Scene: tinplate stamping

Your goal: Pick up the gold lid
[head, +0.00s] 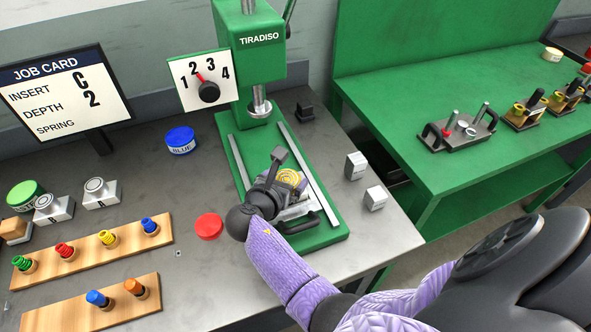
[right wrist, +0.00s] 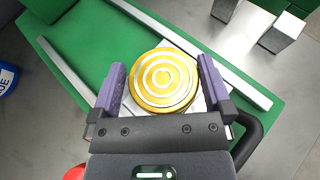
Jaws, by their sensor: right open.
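The gold lid (right wrist: 163,80) is round with pale concentric rings. In the right wrist view it lies on a light metal plate (right wrist: 128,104) on the green press base. In the head view the lid (head: 291,177) is partly hidden by my right gripper (head: 287,180). In the right wrist view my right gripper (right wrist: 163,88) is open, with one purple-padded finger on each side of the lid. I cannot tell whether the fingers touch its rim. My left gripper does not show.
The green press (head: 250,60) stands behind, with rails on its base. A blue tin (head: 181,139) and a red disc (head: 209,226) lie to the left. Metal blocks (head: 356,165) stand to the right. Boards with coloured springs (head: 90,248) fill the front left.

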